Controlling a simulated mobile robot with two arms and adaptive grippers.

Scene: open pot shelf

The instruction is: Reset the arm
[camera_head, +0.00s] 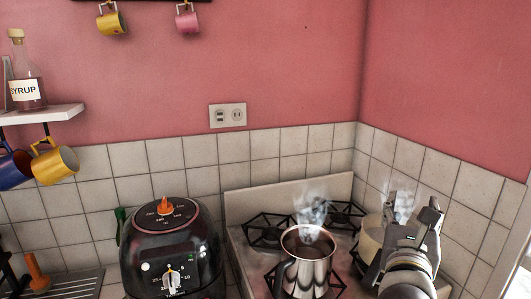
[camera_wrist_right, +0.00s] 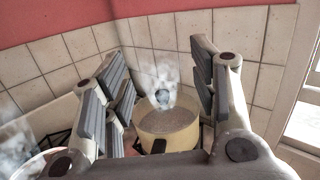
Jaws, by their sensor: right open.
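My right gripper (camera_head: 412,212) is at the lower right of the head view, over the right side of the stove. Its fingers are apart with nothing between them, and they also show in the right wrist view (camera_wrist_right: 160,85). Beyond them stands a cream pot (camera_head: 371,238) on the stove, partly hidden by the gripper in the head view. In the right wrist view the pot (camera_wrist_right: 168,132) holds a greyish content and steams. My left gripper is not in view.
A steaming metal pot (camera_head: 307,262) stands on the stove (camera_head: 240,252) left of my right gripper. A black cooker (camera_head: 170,250) stands further left. Yellow (camera_head: 55,163) and blue mugs hang under a shelf (camera_head: 45,114) with a syrup bottle (camera_head: 27,85). Tiled walls close the corner behind.

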